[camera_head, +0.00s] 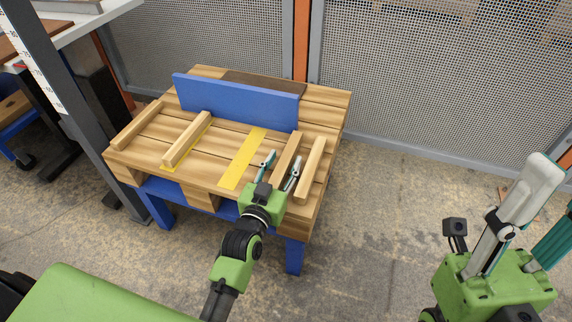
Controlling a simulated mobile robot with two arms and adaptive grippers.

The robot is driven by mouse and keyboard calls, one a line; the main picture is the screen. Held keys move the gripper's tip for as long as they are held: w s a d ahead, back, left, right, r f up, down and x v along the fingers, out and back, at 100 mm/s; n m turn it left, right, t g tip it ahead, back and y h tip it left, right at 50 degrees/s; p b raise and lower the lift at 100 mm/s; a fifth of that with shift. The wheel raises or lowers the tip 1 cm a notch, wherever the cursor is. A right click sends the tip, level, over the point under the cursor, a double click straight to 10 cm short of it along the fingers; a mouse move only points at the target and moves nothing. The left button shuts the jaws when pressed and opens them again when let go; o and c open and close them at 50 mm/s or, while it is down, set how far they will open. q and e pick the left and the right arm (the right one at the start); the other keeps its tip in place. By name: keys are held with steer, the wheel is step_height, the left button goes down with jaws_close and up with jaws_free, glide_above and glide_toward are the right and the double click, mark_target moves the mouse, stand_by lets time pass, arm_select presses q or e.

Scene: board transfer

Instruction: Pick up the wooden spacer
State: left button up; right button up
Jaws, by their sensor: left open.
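Several wooden spacers lie on a slatted wooden pallet top (222,178) on a blue stand. One wooden spacer (288,150) lies between the fingers of my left gripper (280,168), which is open and low over the pallet. The near end of this spacer is partly hidden by the gripper. Whether the fingers touch it, I cannot tell. Another spacer (311,170) lies just right of the gripper. Two more spacers, one (187,140) and another (140,123), lie on the left. My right gripper (550,190) is at the right, away from the pallet, with fingers apart and empty.
A blue board (236,101) stands upright along the back of the pallet. A yellow strip (242,158) marks the pallet left of my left gripper. A mesh fence (440,80) stands behind. The concrete floor (385,215) to the right is clear.

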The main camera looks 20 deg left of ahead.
arm_select(q)
steer(key=shift+w, duration=0.25)
jaws_close()
steer(key=shift+r, duration=0.15)
